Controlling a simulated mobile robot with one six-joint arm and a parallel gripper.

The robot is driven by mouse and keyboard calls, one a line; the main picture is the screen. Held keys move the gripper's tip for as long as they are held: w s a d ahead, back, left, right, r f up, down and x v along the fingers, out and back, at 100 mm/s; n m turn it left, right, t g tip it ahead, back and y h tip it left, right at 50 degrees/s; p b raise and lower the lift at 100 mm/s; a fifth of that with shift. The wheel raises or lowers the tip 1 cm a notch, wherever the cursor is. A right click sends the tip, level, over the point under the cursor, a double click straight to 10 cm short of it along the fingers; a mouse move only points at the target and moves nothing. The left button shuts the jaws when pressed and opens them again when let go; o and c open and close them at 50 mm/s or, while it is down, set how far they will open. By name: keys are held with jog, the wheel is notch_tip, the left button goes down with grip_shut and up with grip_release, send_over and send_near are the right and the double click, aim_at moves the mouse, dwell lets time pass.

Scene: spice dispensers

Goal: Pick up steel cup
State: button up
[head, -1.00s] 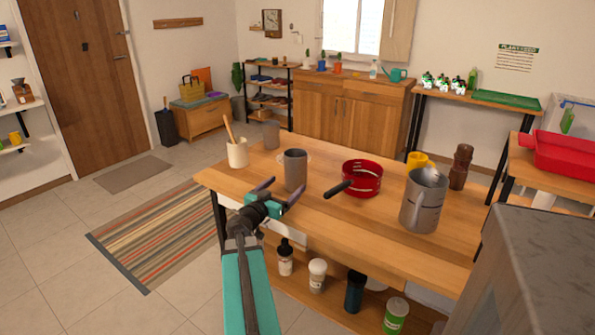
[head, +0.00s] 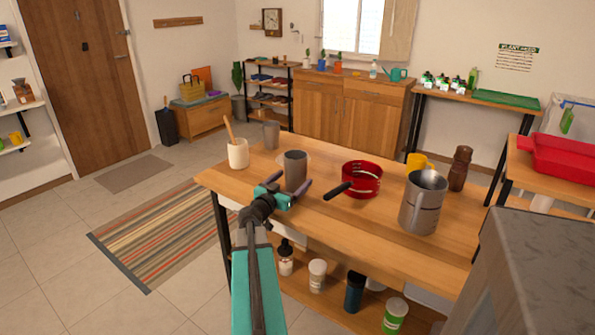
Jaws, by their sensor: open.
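A dark grey steel cup (head: 295,166) stands upright near the front left of the wooden table (head: 345,228). My gripper (head: 294,179) is open at the cup's near side. One finger shows at the cup's left and the other in front of its lower right. I cannot tell whether the cup is fully between the fingers or touched by them. The cup's lower part is partly hidden by the gripper.
A cream crock (head: 238,154) with wooden utensils is left of the cup. Bottles and jars sit on the shelf below.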

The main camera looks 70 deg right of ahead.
jog(key=shift+s+d, duration=0.1)
jog(key=shift+d, duration=0.6)
jog(key=c, duration=1.3)
